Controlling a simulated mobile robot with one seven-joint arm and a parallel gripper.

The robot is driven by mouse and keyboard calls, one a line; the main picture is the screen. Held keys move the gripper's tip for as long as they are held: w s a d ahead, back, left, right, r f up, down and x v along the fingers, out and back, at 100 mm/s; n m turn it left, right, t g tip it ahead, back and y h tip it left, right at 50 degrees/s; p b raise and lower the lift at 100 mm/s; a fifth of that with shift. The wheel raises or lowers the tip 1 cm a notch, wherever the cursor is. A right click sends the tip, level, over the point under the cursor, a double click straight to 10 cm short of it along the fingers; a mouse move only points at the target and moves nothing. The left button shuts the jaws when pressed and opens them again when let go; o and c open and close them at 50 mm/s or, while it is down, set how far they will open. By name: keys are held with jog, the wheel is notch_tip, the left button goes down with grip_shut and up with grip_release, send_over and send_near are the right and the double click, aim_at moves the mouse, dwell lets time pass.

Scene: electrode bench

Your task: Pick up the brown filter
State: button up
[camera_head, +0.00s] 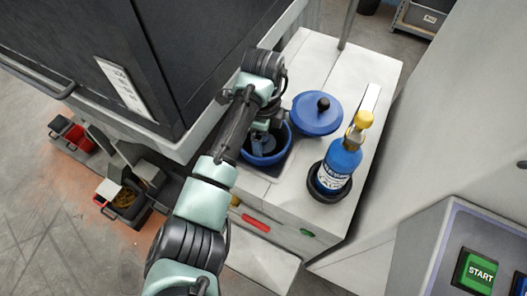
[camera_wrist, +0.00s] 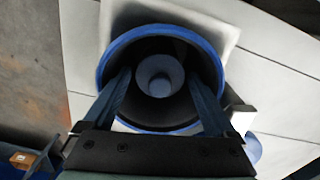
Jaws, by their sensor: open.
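My gripper (camera_wrist: 158,78) is open, with its two fingers reaching into a blue-rimmed pot (camera_wrist: 104,62) in the wrist view. Between the fingers, deeper in the dark pot, is a pale grey round piece (camera_wrist: 160,76) with a smaller round top. It looks grey, not brown, and I cannot tell whether it is the filter. No gap between jaws and piece is closed. In the head view the blue pot (camera_head: 268,161) sits on the white bench, and my arm hides part of it. No clearly brown filter shows in either view.
A blue lid (camera_head: 318,115) with a black knob lies right of the pot. A dark cabinet (camera_head: 90,40) stands close on the left. Small bins (camera_head: 124,199) sit on the floor below.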

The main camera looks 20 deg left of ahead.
notch_tip(320, 180, down, 4)
grip_shut()
dwell(0.6)
